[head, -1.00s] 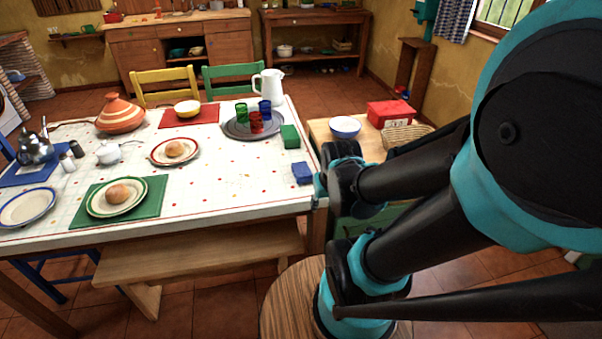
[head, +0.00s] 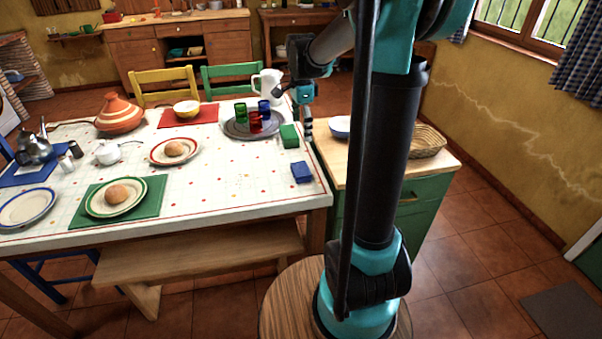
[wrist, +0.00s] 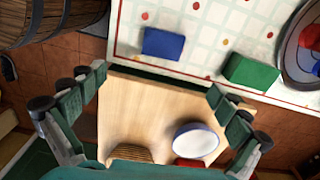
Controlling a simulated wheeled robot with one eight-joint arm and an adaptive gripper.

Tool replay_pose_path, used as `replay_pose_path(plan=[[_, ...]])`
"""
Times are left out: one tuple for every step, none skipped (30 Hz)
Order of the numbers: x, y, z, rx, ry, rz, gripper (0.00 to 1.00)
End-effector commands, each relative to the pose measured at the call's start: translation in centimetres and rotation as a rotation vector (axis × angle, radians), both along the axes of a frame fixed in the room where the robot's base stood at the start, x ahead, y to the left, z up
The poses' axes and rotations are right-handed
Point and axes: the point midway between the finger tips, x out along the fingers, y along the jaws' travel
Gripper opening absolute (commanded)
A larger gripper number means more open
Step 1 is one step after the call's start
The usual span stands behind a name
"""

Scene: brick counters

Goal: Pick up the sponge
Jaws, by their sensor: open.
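Two small blocks lie on the right end of the white tablecloth, a blue block (head: 302,172) near the edge and a green block (head: 289,136) farther back. I cannot tell which one is the sponge. In the wrist view the blue block (wrist: 163,43) is above the middle and the green block (wrist: 250,72) is to the right. My gripper (head: 307,128) hangs above the table's right edge, close to the green block in the head view. In the wrist view my gripper (wrist: 157,80) is open, with nothing between its fingers.
A tray (head: 235,132) with coloured glasses and a white pitcher (head: 267,82) stand behind the green block. A wooden-topped cabinet (head: 433,163) beside the table carries a bowl (head: 340,127) and a basket (head: 428,141). A bench (head: 190,255) stands in front.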

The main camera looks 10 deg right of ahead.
Motion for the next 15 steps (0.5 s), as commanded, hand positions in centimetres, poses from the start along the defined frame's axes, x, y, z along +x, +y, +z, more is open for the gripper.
replay_pose_path(plan=[[0.0, 0.0, -0.7, 0.0, 0.0, -0.001, 1.0], [0.0, 0.0, -1.2, 0.0, 0.0, -0.001, 1.0], [0.0, 0.0, -1.9, 0.0, 0.0, -0.001, 1.0], [0.0, 0.0, -2.5, 0.0, 0.0, -0.001, 1.0], [0.0, 0.0, -3.1, 0.0, 0.0, 0.0, 1.0], [0.0, 0.0, -3.9, 0.0, 0.0, 0.0, 1.0], [0.0, 0.0, -4.5, 0.0, -0.001, 0.0, 1.0], [0.0, 0.0, -5.0, 0.0, -0.001, 0.0, 1.0], [0.0, 0.0, -5.8, 0.0, -0.001, 0.0, 1.0], [0.1, 0.0, -6.4, 0.0, -0.001, 0.0, 1.0], [0.0, 0.0, -6.9, 0.0, -0.001, 0.001, 1.0], [0.0, 0.0, -7.7, 0.0, -0.001, 0.001, 1.0], [0.1, 0.0, -8.3, 0.0, -0.001, 0.001, 1.0], [0.1, 0.0, -8.8, 0.0, -0.001, 0.001, 1.0], [0.0, 0.0, -9.4, 0.0, -0.001, 0.001, 1.0]])
